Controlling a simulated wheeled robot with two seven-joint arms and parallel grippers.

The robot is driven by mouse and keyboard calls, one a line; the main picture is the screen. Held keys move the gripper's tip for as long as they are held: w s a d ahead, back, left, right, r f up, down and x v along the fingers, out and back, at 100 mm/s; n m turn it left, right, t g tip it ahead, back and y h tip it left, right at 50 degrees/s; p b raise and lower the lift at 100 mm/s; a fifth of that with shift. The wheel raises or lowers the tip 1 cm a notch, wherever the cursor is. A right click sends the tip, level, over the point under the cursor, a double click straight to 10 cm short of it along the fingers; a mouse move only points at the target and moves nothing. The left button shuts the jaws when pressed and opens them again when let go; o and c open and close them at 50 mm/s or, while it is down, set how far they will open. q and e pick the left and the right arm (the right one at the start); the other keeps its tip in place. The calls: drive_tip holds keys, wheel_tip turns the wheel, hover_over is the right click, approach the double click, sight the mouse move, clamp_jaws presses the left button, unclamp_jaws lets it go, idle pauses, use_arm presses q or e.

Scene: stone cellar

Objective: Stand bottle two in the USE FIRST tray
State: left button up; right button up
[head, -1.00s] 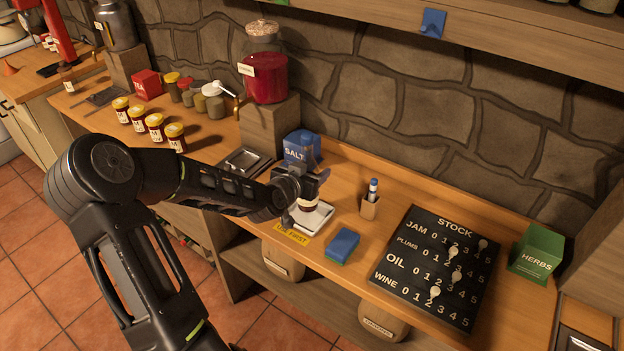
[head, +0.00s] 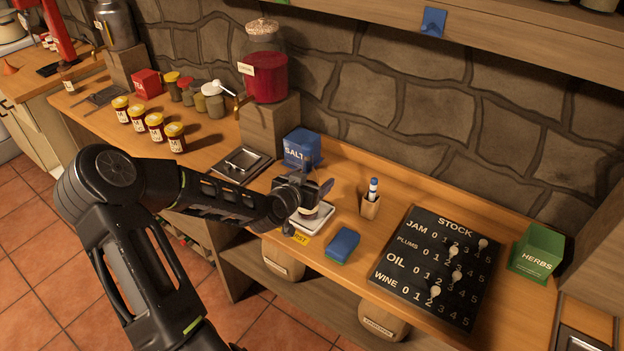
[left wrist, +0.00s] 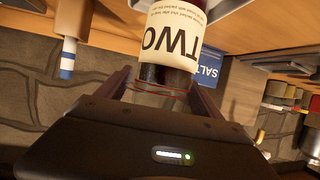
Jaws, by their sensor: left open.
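Bottle two (left wrist: 175,42), with a white label reading TWO and dark red contents, fills the top middle of the left wrist view, upside down in that picture. My left gripper (left wrist: 160,92) is open, its fingers on either side of the bottle's clear glass end. In the head view my left gripper (head: 313,198) is over the white USE FIRST tray (head: 325,214), hiding most of the bottle. The bottle appears upright at the tray; its base contact is hidden. The yellow sign (head: 301,238) at the tray's front is partly covered. My right gripper is not in view.
A blue SALT box (head: 300,149) stands behind the gripper. A blue sponge (head: 342,244) and a pen holder (head: 370,206) are right of the tray. The black STOCK board (head: 436,265) lies further right. Several jars (head: 155,127) stand at the left.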

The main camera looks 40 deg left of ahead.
use_arm(q)
drive_tip(key=shift+s+r, duration=0.25)
drive_tip(key=p+v, duration=0.2)
drive_tip(key=v, duration=0.9)
drive_tip(key=shift+s+r, duration=0.15)
drive_tip(key=shift+s, duration=0.05)
drive_tip(key=shift+d, duration=0.1)
idle(0.3)
